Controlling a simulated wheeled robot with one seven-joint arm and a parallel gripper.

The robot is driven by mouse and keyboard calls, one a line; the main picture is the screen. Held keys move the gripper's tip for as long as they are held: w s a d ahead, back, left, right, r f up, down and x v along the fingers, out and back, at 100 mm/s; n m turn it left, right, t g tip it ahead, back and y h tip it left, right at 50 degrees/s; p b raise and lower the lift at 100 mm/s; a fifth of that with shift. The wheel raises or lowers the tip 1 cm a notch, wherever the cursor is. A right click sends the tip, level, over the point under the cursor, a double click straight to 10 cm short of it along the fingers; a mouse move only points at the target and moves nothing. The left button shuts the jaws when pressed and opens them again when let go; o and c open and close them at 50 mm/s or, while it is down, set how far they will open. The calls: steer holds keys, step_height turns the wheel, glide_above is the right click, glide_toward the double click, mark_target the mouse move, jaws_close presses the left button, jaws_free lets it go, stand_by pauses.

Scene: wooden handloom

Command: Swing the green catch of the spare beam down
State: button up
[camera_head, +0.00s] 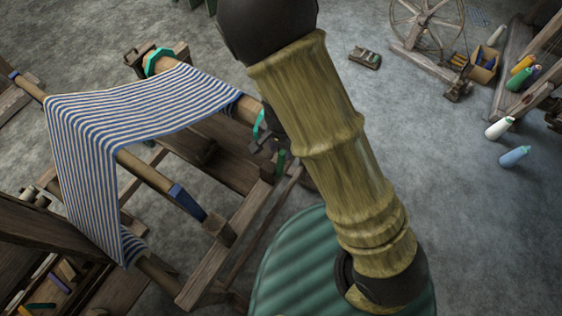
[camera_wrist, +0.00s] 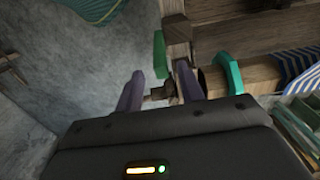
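In the wrist view the green catch (camera_wrist: 159,55) stands upright against a wooden post, just beyond my fingers. A green piece that looks like the same catch (camera_head: 282,160) shows in the head view beside the beam's end. The beam (camera_wrist: 263,73) carries a teal ring (camera_wrist: 229,75) and runs right towards striped cloth. My gripper (camera_wrist: 159,70) is open, its two purple fingers apart. A small dark peg or knob (camera_wrist: 160,93) shows between them; I cannot tell whether a finger touches it. In the head view my arm hides part of this corner.
Blue-and-white striped cloth (camera_head: 140,105) hangs over the loom's beams. A second teal ring (camera_head: 157,60) sits at the beam's far end.

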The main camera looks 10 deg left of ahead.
mark_target(281, 162)
step_height(281, 162, down, 8)
steer(key=shift+f+b, duration=0.2)
steer(key=shift+b, duration=0.8)
jaws_close()
